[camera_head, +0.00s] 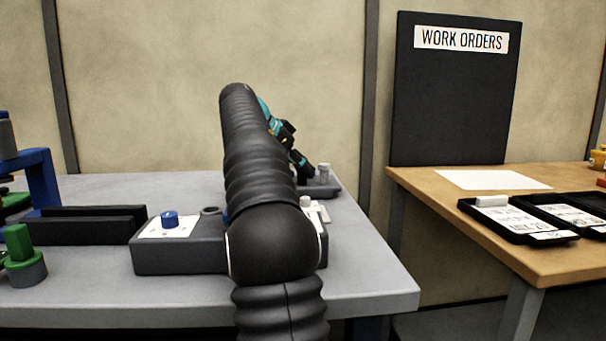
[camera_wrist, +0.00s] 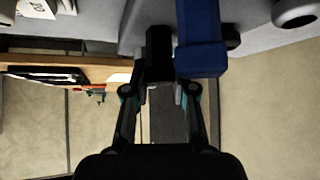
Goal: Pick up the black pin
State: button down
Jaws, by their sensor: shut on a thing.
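My gripper (camera_wrist: 160,84) is shut on the black pin (camera_wrist: 159,46), which stands between its fingertips in the wrist view. In the head view my gripper (camera_head: 302,163) is at the back right of the grey table, beyond my black arm. The pin cannot be made out there, and whether it touches anything below is unclear. A blue block (camera_wrist: 200,52) is close to the right finger in the wrist view and partly covers it.
A grey base with a grey peg (camera_head: 323,172) stands beside my gripper. A grey box with a blue knob (camera_head: 170,220), black bars (camera_head: 95,224) and a green-topped part (camera_head: 20,245) are on the left. A wooden table with black trays (camera_head: 515,222) is at right.

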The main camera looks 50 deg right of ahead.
jog(key=shift+r, duration=0.1)
jog(key=shift+r+p, duration=0.35)
jog(key=shift+r, duration=0.25)
notch_tip(320, 180, up, 3)
jog(key=shift+f+p, duration=0.1)
jog(key=shift+p, duration=0.6)
jog(key=s+a+r+b, duration=0.1)
jog(key=s+a+r, duration=0.4)
jog(key=s, duration=0.5)
jog(key=shift+a+r, duration=0.4)
jog(key=shift+r, duration=0.5)
jog(key=shift+s, duration=0.1)
